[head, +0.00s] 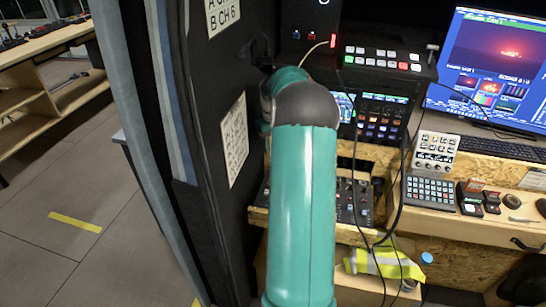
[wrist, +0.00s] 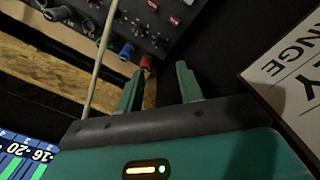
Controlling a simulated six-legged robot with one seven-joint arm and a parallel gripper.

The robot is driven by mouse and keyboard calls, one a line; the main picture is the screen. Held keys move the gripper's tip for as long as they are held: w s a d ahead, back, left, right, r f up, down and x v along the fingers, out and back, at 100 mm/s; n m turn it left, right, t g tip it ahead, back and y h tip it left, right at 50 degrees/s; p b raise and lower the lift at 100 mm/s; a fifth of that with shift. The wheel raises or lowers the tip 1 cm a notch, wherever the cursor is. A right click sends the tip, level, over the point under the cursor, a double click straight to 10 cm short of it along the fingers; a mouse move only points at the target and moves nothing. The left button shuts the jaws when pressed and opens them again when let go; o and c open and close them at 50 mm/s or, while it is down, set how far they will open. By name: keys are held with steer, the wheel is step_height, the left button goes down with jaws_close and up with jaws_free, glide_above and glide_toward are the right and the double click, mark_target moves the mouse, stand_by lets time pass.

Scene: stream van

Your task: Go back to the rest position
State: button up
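In the wrist view my gripper (wrist: 158,78) has its two teal fingers apart, with a dark gap and nothing held between them. The fingers point toward a black panel with knobs and jacks (wrist: 140,25). A red plug (wrist: 146,62) and a blue plug (wrist: 126,51) sit at its lower edge, close beyond the left fingertip; I cannot tell whether anything touches. A pale cable (wrist: 100,60) runs down left of the fingers. In the head view my teal arm reaches up and forward into the rack, and its own bulk hides the gripper.
A dark wall with a paper sheet (head: 235,138) stands close left of my arm. On the right are a switcher panel (head: 383,60), a monitor (head: 490,65) and a wooden desk (head: 480,230) with small devices. A hi-vis vest (head: 385,262) lies low. Open floor (head: 60,220) is beyond the wall.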

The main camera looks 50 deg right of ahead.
step_height(320, 180, up, 2)
steer(key=shift+r, duration=0.1)
stand_by(0.7)
